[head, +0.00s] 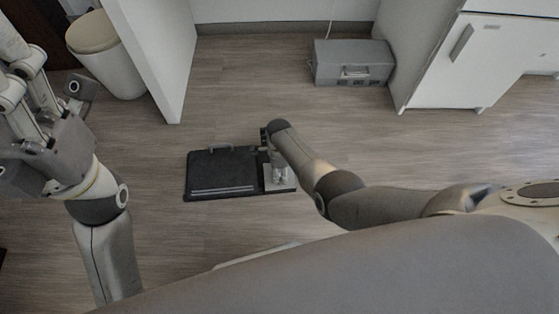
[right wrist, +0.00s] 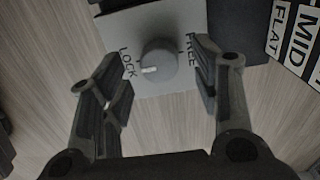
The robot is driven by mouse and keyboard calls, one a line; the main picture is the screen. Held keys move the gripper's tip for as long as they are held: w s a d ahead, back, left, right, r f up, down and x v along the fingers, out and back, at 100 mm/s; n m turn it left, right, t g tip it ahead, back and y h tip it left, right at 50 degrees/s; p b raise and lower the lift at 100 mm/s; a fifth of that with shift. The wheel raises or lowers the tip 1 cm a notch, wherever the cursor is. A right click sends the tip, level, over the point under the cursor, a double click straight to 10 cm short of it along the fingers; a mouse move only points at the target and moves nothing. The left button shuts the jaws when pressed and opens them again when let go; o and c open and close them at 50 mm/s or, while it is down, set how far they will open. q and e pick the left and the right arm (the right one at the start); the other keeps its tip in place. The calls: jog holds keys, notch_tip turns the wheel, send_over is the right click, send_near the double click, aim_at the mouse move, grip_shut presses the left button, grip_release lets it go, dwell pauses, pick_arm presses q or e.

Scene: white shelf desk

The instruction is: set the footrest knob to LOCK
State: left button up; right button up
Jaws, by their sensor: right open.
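The black footrest (head: 222,172) lies on the wood floor, with a light grey plate (head: 281,186) at its right end. In the right wrist view, the round grey knob (right wrist: 158,64) sits on this plate (right wrist: 150,22). LOCK is printed left of the knob and FREE right of it. The knob's white mark shows on its lower-left part, toward the LOCK side. My right gripper (right wrist: 152,82) is open, one finger on each side of the knob, with gaps visible. It reaches down over the plate in the head view (head: 278,168). My left gripper (head: 48,135) is at the far left, away from the footrest.
The footrest's board carries FLAT and MID labels (right wrist: 298,40). A grey toolbox (head: 352,62) stands by the back wall. A white cabinet (head: 470,60) is at the right, a white panel (head: 150,55) and a bin (head: 105,60) at the left. Floor around the footrest is clear.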

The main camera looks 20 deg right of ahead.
jog(key=shift+r, duration=2.75)
